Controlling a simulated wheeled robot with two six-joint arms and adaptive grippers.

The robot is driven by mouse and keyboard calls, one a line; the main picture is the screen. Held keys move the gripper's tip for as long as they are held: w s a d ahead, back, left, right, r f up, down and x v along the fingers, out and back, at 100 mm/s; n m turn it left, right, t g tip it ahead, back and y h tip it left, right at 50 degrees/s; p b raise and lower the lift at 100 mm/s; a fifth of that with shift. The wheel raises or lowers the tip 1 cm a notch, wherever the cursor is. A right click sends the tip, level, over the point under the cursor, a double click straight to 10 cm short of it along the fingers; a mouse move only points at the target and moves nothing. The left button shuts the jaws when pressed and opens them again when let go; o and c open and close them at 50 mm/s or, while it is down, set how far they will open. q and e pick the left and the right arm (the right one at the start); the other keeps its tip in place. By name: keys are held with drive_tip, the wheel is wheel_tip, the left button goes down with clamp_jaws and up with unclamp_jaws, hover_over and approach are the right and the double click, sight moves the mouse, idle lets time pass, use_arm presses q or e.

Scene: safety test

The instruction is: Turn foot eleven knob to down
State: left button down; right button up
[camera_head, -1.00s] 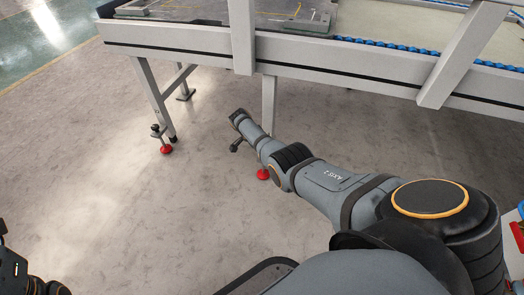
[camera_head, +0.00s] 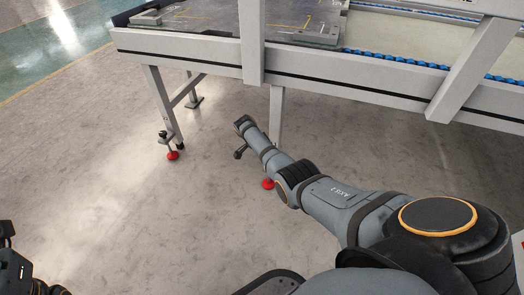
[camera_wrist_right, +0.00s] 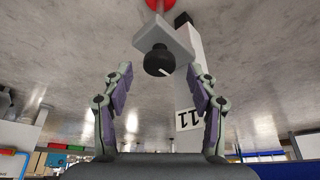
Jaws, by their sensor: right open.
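In the right wrist view, a black round knob (camera_wrist_right: 159,61) with a pale pointer mark sits on a light bracket (camera_wrist_right: 170,38). A red foot (camera_wrist_right: 158,4) is at the top edge, and an upside-down "11" label (camera_wrist_right: 189,119) is on the grey leg (camera_wrist_right: 189,88). The mark points to the lower right of that picture. My right gripper (camera_wrist_right: 165,78) is open, its two fingers either side of the knob, with visible gaps and nothing held.
A conveyor table (camera_head: 330,70) spans the back. Its left leg (camera_head: 158,100) has a red foot (camera_head: 172,155); another red foot (camera_head: 268,184) is partly behind my arm. Bare floor (camera_head: 110,200) lies to the left.

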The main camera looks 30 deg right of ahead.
drive_tip(key=v, duration=1)
drive_tip(key=shift+r, duration=0.15)
